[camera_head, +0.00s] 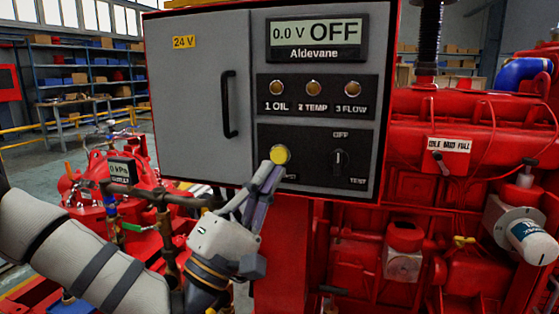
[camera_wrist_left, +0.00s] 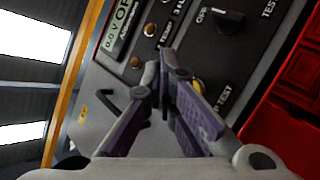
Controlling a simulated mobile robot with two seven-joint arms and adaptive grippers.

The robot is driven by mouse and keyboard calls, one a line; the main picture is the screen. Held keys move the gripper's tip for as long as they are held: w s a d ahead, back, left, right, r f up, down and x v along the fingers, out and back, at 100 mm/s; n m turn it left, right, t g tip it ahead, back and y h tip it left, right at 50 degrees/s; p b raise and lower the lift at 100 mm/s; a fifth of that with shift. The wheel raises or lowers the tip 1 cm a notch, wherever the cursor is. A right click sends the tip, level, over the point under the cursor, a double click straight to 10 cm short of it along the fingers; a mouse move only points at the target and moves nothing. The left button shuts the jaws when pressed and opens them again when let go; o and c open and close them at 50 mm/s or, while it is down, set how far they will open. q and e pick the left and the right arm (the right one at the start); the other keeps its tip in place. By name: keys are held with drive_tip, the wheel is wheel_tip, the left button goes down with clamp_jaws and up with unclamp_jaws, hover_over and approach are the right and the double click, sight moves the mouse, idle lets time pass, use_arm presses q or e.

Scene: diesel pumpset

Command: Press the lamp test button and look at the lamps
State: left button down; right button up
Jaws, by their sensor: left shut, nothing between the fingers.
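The grey control panel (camera_head: 262,70) faces me. Its round yellow button (camera_head: 280,154) sits at the lower left of a black plate, with its label partly hidden by my fingers. The left wrist view shows the button (camera_wrist_left: 197,86) partly behind a finger. Three round lamps, 1 OIL (camera_head: 276,87), 2 TEMP (camera_head: 314,87) and 3 FLOW (camera_head: 352,87), look dull amber. My left gripper (camera_head: 272,170) is shut and empty, its tips just below the button; I cannot tell whether they touch it. My right gripper is not in view.
A black rotary knob (camera_head: 340,160) marked OFF and TEST is right of the button. The display (camera_head: 316,32) reads 0.0 V OFF. A black door handle (camera_head: 229,104) stands out left of the lamps. Red engine parts and pipes crowd below and right.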

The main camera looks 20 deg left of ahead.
sight(277, 164)
use_arm(q)
drive_tip(key=shift+w+d+b, duration=0.1)
drive_tip(key=shift+w+b, duration=0.5)
drive_tip(key=shift+w, duration=1.85)
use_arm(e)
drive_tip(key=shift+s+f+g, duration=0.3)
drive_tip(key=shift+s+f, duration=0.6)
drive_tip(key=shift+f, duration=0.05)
use_arm(q)
drive_tip(key=shift+w, duration=0.1)
drive_tip(key=shift+w, duration=0.3)
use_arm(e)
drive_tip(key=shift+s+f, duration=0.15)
use_arm(q)
drive_tip(key=shift+w+b, duration=0.3)
drive_tip(key=shift+w, duration=0.1)
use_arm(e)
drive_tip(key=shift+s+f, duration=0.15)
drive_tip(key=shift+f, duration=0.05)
use_arm(q)
drive_tip(key=shift+s, duration=0.1)
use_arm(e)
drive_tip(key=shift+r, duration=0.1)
use_arm(q)
drive_tip(key=shift+s+p, duration=0.3)
drive_tip(key=shift+s, duration=0.45)
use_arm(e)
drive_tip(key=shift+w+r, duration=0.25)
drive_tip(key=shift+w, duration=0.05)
